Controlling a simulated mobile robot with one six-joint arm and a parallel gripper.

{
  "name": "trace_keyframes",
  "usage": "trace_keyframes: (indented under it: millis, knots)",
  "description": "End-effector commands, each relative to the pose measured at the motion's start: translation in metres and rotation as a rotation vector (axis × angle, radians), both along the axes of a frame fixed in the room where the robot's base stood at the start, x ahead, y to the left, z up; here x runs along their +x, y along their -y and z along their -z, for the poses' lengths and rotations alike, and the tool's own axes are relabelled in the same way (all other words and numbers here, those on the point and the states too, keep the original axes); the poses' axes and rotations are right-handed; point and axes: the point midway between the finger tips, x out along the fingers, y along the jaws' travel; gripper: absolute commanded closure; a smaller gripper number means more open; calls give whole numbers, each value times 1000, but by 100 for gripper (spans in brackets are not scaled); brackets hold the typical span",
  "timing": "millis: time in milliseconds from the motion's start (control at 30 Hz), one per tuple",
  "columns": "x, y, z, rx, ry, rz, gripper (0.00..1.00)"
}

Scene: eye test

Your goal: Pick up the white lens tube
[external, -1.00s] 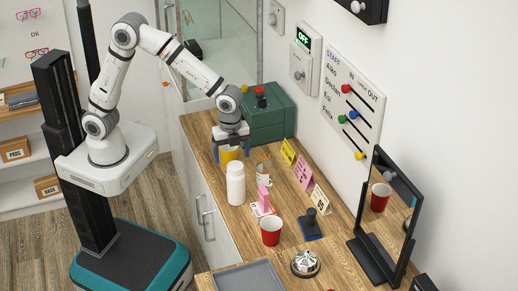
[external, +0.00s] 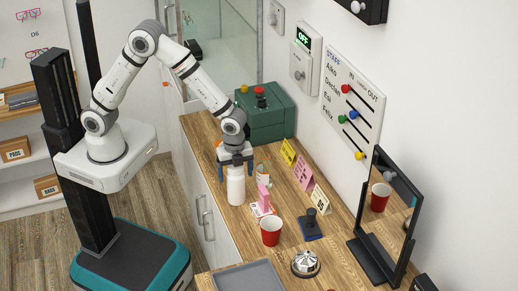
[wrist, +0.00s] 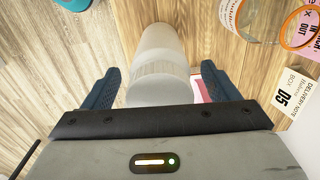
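The white lens tube (external: 236,190) stands upright on the wooden counter in the external view, shaped like a bottle with a narrower top. My gripper (external: 236,174) is directly over it, pointing down, with its blue fingers on either side of the tube's upper part. In the wrist view, the pale tube (wrist: 160,45) lies between the two fingers of my gripper (wrist: 160,75). A gap shows between each finger and the tube, so the gripper is open and holds nothing. My gripper hides the top of the tube in the external view.
A clear jar (external: 262,170) and a pink object (external: 263,197) stand close to the tube's right. A red cup (external: 271,232), a dark stamp (external: 310,226), a bell (external: 305,263) and a grey tray (external: 228,279) are nearer. A green box (external: 267,122) stands behind.

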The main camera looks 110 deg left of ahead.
Motion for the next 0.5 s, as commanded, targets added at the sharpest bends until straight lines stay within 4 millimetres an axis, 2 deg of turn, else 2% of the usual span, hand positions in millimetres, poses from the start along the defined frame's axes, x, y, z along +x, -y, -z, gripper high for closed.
trace_keyframes:
  millis: [67, 500]
  knots:
    - [0, 0, 0, 0, 0, 0, 26]
    - [0, 0, 0, 0, 0, 0, 62]
